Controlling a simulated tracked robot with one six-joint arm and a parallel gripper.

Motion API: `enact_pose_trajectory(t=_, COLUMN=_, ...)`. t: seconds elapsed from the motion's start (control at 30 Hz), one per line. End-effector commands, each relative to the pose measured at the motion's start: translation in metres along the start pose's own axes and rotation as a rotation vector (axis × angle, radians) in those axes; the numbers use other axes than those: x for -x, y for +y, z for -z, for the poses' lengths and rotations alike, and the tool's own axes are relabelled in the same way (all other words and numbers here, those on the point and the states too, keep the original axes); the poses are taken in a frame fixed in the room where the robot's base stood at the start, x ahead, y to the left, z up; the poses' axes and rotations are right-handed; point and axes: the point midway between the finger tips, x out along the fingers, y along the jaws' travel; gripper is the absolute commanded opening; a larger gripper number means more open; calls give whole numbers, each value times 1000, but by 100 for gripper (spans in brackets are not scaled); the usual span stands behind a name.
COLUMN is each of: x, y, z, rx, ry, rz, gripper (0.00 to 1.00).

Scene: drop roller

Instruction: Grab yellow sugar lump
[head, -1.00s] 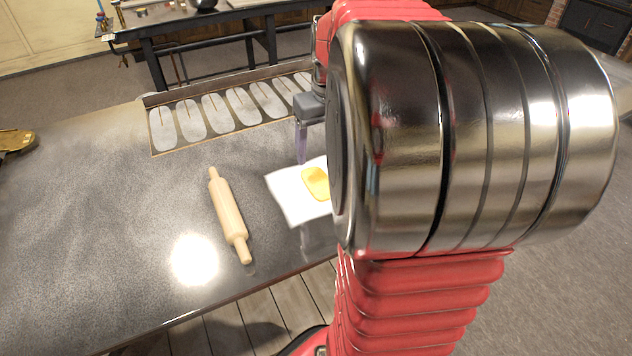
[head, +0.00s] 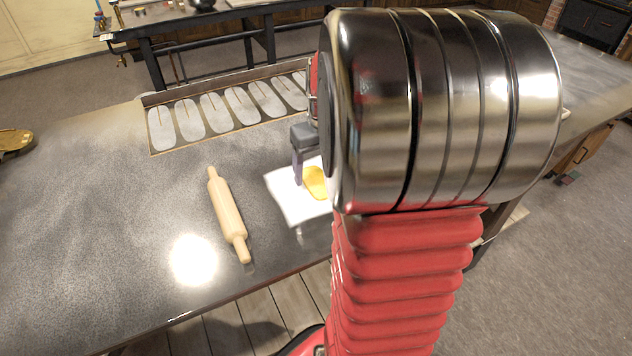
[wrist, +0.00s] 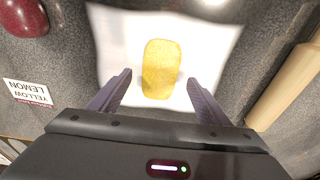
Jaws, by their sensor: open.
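The yellow sugar lump (wrist: 160,69) is a rounded, elongated block lying on a white sheet (wrist: 115,32). In the wrist view it shows ahead of and between the two fingers of my open gripper (wrist: 160,88), with space on both sides. In the head view the lump (head: 315,181) is partly hidden by my arm. There one finger of my gripper (head: 298,168) shows over the white sheet (head: 288,202), just left of the lump. The gripper is empty. How far above the sheet the fingertips are, I cannot tell.
A wooden rolling pin (head: 228,215) lies left of the sheet. A tray with several grey oval slots (head: 220,112) stands behind. The wrist view shows a dark red rounded thing (wrist: 24,16) and a label reading "YELLOW LEMON" (wrist: 28,92). The table's left part is clear.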

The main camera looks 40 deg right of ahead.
Motion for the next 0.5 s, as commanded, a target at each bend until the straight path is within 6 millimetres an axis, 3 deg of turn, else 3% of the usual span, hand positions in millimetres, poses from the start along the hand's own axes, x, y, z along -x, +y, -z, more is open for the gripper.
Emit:
enact_pose_trajectory(t=0.2, x=-22, y=0, z=0, rx=0, ry=-1, rz=1, gripper=71)
enact_pose_trajectory(t=0.5, x=-22, y=0, z=0, rx=-1, ry=0, rz=0, gripper=71)
